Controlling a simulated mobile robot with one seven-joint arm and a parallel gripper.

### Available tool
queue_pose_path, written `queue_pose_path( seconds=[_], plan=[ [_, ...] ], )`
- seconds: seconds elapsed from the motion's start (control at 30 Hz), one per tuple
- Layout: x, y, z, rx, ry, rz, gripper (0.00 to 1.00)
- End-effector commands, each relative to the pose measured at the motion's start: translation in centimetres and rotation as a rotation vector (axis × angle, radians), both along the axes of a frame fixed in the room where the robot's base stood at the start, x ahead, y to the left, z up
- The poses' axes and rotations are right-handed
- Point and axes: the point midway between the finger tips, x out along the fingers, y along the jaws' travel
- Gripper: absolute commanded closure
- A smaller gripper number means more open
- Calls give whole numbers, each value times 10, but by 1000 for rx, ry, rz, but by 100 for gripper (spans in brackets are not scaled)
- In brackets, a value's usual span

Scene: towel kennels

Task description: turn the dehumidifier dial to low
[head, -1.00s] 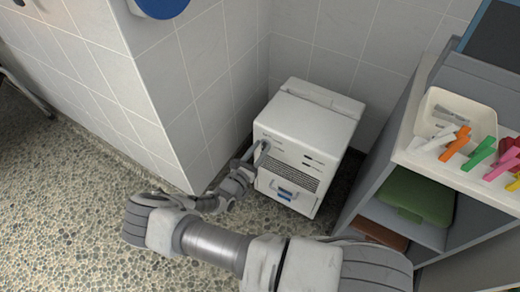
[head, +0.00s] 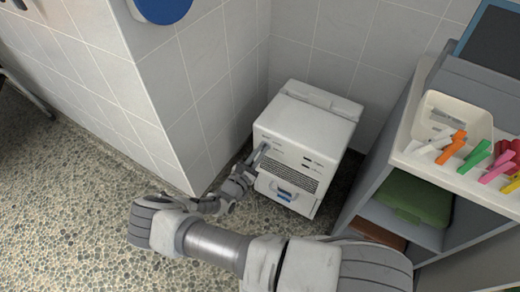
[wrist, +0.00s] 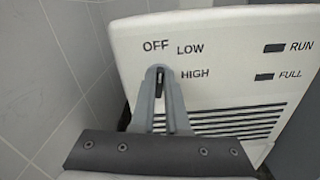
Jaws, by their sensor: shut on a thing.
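The white dehumidifier (head: 305,135) stands on the floor in the wall corner. Its front panel (wrist: 225,50) fills much of the wrist view, with the printed words OFF, LOW and HIGH. The dial (wrist: 159,74) is a small dark knob below OFF and left of HIGH. My gripper (wrist: 160,88) is shut on it, with one grey finger on each side. The fingers hide most of the dial, so I cannot tell surely which mark it points to. In the head view my gripper (head: 262,152) reaches the panel's upper left.
RUN and FULL indicators (wrist: 274,48) sit on the panel's right, above vent slots. A tiled wall (head: 215,100) stands close on the left. A grey shelf (head: 405,120) with a bin and coloured clips stands close on the right. Pebbled floor on the left is open.

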Motion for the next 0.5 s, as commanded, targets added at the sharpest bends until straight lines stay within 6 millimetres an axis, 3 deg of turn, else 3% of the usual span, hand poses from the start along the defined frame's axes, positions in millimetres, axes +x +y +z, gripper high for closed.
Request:
queue_pose_path(
  seconds=[0.5],
  plan=[
    [-3, -3, 0, 346, -229, 1, 100]
  ],
)
